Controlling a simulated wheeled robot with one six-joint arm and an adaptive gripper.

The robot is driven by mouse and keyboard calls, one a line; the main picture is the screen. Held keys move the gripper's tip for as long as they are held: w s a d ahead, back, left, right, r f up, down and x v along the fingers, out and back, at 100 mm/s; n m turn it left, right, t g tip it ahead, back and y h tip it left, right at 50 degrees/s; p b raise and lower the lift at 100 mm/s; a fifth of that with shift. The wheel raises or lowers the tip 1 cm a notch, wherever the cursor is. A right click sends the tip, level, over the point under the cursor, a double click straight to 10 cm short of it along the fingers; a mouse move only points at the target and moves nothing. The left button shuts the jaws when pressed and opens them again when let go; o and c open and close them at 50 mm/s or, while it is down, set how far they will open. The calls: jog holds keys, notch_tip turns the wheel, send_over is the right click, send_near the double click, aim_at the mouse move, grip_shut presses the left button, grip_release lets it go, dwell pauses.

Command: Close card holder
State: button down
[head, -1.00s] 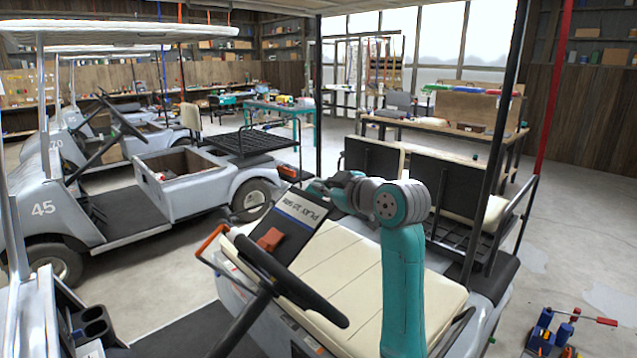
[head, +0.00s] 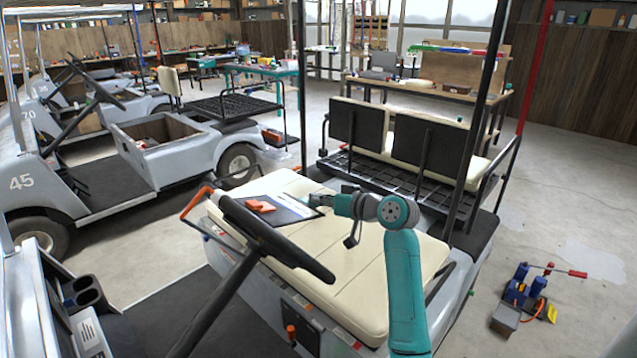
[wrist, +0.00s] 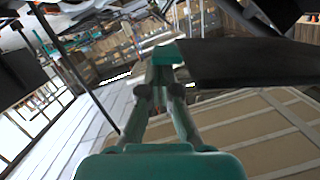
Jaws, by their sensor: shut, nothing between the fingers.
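The card holder (head: 290,210) is a dark flat panel with a pale strip along its edge, just beyond the steering wheel (head: 275,242). An orange piece (head: 259,206) sits at its left part. I cannot tell whether the panel touches the seat or hangs above it. My gripper (head: 328,202) is shut and empty at the panel's right edge. In the wrist view my gripper (wrist: 167,58) has its fingertips together, beside a dark flat panel (wrist: 255,62) that looks like the holder. Contact is unclear. The holder's hinge is hidden.
The cream seat (head: 355,285) lies under and around my arm. A dark roof post (head: 478,120) stands at right, before the rear bench (head: 410,135). Other carts (head: 130,150) stand at left. A blue and red tool (head: 530,290) lies on the floor at right.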

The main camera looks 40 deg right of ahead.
jog(key=shift+a+f+m+y, duration=0.15)
jog(key=shift+a+f+m, duration=0.2)
jog(key=shift+f, duration=0.4)
jog(key=shift+a+f+m+y, duration=0.2)
jog(key=shift+f+m, duration=0.25)
jog(key=shift+f, duration=0.35)
jog(key=shift+a+f+m+y, duration=0.15)
jog(key=shift+a+f+m, duration=0.2)
jog(key=shift+f, duration=0.4)
jog(key=shift+d, duration=0.1)
jog(key=shift+r, duration=0.15)
